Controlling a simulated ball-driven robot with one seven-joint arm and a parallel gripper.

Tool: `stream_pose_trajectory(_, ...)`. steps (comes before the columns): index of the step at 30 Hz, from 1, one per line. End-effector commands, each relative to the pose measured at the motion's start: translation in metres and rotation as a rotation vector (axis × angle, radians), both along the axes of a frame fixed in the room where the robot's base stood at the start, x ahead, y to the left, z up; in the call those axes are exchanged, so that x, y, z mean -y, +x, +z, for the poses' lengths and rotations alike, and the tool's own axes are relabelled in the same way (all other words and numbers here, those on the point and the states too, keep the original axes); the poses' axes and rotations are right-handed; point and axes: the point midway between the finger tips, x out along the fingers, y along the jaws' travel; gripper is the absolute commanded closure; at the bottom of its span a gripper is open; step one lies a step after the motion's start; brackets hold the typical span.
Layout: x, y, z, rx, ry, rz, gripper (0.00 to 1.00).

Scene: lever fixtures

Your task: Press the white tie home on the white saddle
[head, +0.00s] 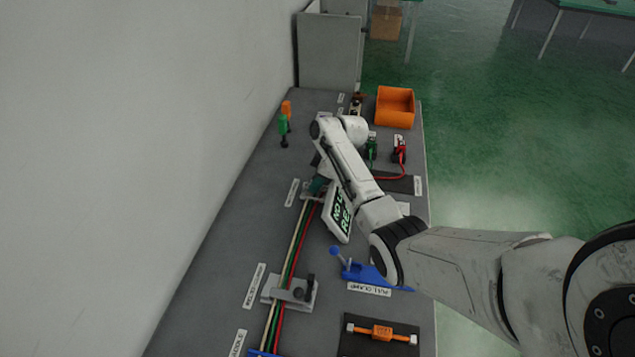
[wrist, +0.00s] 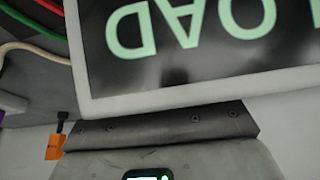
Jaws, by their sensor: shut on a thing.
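My gripper (head: 318,186) is low over the far end of a wire bundle (head: 292,252), largely hidden behind my arm. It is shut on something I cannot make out. In the wrist view a white-framed panel with green letters reading LOAD (wrist: 190,40) covers the fingertips. The same panel (head: 343,214) hangs beside my gripper in the head view. I cannot pick out the white tie or the white saddle; a small white label (head: 292,192) lies left of the gripper. White, green and red wires also show in the wrist view (wrist: 38,40).
A grey clamp block (head: 291,292) straddles the wires nearer me. A blue pull clamp (head: 358,269) and an orange tool on a black mat (head: 382,333) lie to the right. An orange bin (head: 395,107) stands at the far end. A wall runs along the left.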

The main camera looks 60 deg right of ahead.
Motion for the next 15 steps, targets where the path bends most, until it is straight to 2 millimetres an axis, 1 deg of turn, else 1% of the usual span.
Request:
stream_pose_trajectory(1, -0.0023, -0.0037, -0.0093, -0.009, 0.01, -0.002, 1.0)
stream_pose_trajectory(10, -0.0037, -0.0063, -0.0147, -0.015, 0.016, -0.004, 1.0)
stream_pose_trajectory(11, -0.0037, -0.0063, -0.0148, -0.015, 0.016, -0.004, 0.75)
stream_pose_trajectory(15, -0.0035, -0.0066, -0.0151, -0.015, 0.017, -0.005, 0.61)
